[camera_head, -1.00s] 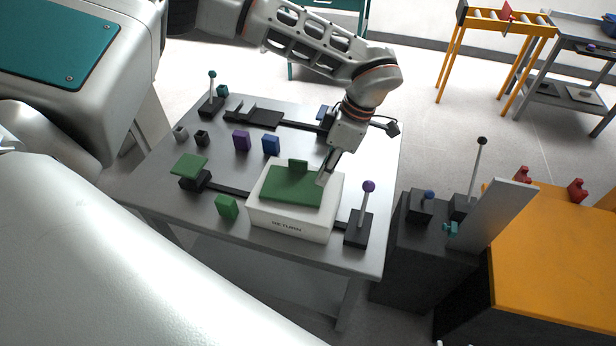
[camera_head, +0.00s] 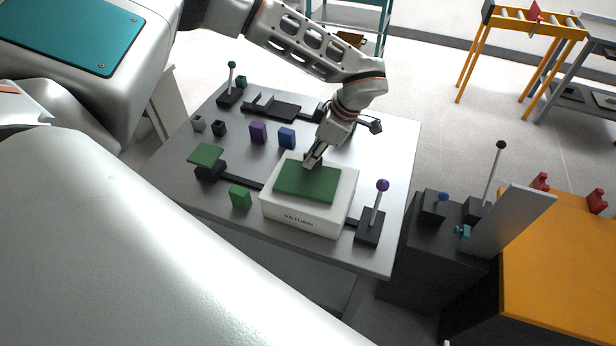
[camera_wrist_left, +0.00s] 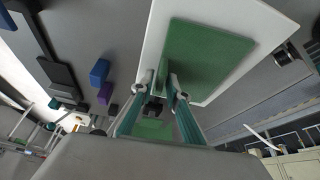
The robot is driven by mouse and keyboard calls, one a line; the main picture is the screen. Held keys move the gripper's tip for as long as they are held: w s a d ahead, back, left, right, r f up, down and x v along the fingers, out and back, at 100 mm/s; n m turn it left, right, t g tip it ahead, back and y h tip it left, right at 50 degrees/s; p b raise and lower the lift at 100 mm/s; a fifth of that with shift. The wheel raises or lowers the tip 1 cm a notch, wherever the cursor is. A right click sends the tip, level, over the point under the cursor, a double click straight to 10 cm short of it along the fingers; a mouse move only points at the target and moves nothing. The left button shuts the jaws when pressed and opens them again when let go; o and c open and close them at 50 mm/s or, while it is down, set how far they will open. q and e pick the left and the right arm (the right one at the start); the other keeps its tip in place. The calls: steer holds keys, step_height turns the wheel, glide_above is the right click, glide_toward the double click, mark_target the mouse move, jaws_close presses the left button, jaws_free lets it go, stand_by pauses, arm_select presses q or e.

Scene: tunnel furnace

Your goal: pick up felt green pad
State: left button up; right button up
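A flat green pad (camera_head: 306,184) lies on a white box (camera_head: 300,217) marked RETURN; its felt texture cannot be made out. It also shows large in the left wrist view (camera_wrist_left: 208,58). My left gripper (camera_head: 311,160) reaches down at the pad's far edge, where an upright green tab stands. In the left wrist view my fingertips (camera_wrist_left: 162,88) are apart, with a green piece (camera_wrist_left: 154,128) and something dark between them. Whether the fingers press on the tab is unclear. A smaller green pad (camera_head: 205,154) sits on a black block at the left. My right gripper is out of view.
The grey table (camera_head: 190,205) also holds a green block (camera_head: 240,197), a purple block (camera_head: 258,132), a blue block (camera_head: 287,138) and a purple-knobbed lever (camera_head: 378,205) close right of the box. A dark stand (camera_head: 425,265) with levers stands right of the table.

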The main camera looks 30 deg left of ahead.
arm_select(q)
jaws_close()
steer(key=shift+r, duration=0.2)
